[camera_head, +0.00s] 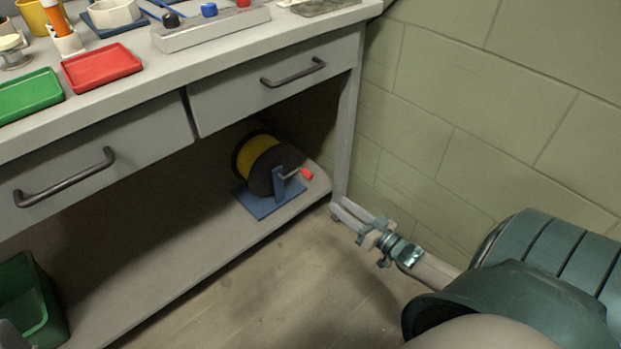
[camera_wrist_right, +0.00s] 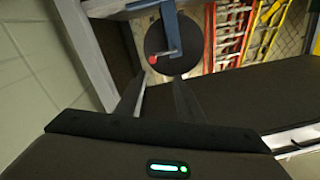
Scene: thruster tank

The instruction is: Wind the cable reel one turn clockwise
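The cable reel (camera_head: 263,158) has yellow cable between dark round flanges. It stands on a blue base (camera_head: 258,205) on the lower shelf, with a blue upright at its front. A crank with a red knob (camera_head: 306,174) sticks out from it to the right. In the right wrist view, the dark flange (camera_wrist_right: 188,46) and the red knob (camera_wrist_right: 153,60) lie beyond the fingertips. My right gripper (camera_head: 341,208) is open and empty, to the right of and below the knob, apart from it, beside the bench leg. It also shows in the right wrist view (camera_wrist_right: 158,84). My left gripper is not in view.
The bench leg (camera_head: 345,130) stands between shelf and wall, close to my right gripper. Two drawers with dark handles (camera_head: 293,72) hang above the shelf (camera_head: 170,262). A green bin (camera_head: 40,300) is at lower left. Bare floor lies before the shelf.

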